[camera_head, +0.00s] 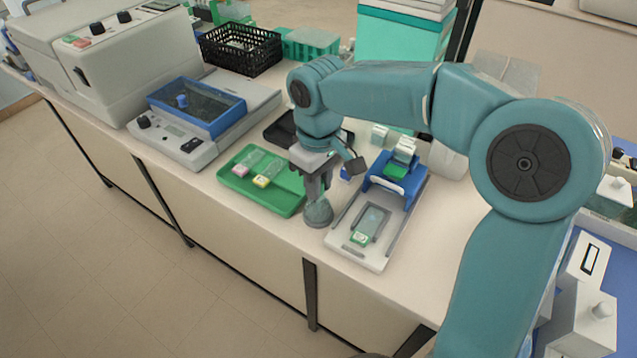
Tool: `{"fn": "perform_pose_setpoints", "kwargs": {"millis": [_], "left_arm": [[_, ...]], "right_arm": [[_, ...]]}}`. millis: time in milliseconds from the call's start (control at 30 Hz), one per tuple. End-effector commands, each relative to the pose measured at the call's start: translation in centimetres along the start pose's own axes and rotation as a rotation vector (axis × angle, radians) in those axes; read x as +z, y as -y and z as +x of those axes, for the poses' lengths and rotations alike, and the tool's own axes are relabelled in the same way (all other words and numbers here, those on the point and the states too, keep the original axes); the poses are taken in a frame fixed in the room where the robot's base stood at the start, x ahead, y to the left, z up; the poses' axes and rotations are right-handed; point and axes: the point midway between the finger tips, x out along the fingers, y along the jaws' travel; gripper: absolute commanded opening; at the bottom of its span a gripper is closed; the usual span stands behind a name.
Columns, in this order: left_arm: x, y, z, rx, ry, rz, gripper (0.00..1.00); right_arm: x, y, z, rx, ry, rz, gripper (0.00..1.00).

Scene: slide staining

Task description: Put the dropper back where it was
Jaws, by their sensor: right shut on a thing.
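My right gripper (317,187) points down over the front of the bench, between the green tray and the white slide stand. It is shut on the dropper, which is mostly hidden by the fingers. Directly below the fingers is a small grey, cone-shaped bottle (318,213) standing on the bench. I cannot tell whether the dropper's tip is inside the bottle or just above it. My left gripper is not in view.
The green tray (287,209) holds slides with pink and yellow ends. The white stand (377,262) with a blue holder (398,187) carries a slide close on the right. A blue-framed device (200,123) and black basket (270,62) stand farther left. The bench's front edge is near the bottle.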

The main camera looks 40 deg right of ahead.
Motion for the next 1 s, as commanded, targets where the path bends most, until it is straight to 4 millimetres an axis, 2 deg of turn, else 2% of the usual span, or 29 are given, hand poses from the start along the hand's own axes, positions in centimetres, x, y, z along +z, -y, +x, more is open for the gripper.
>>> {"fn": "perform_pose_setpoints", "kwargs": {"millis": [567, 600, 667, 700, 1000], "left_arm": [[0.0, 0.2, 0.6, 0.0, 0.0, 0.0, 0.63], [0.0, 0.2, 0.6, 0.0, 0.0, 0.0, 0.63], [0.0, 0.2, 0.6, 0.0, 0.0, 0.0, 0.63], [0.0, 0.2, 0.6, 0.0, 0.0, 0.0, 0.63], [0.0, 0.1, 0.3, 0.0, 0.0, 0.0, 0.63]], "right_arm": [[0.0, 0.0, 1.2, 0.0, 0.001, 0.0, 0.0], [0.0, 0.0, 1.2, 0.0, 0.0, 0.0, 0.25], [0.0, 0.0, 1.1, 0.0, 0.0, 0.0, 0.44], [0.0, 0.0, 1.1, 0.0, 0.0, 0.0, 0.47], [0.0, 0.0, 0.7, 0.0, -0.001, 0.0, 0.47]]}}
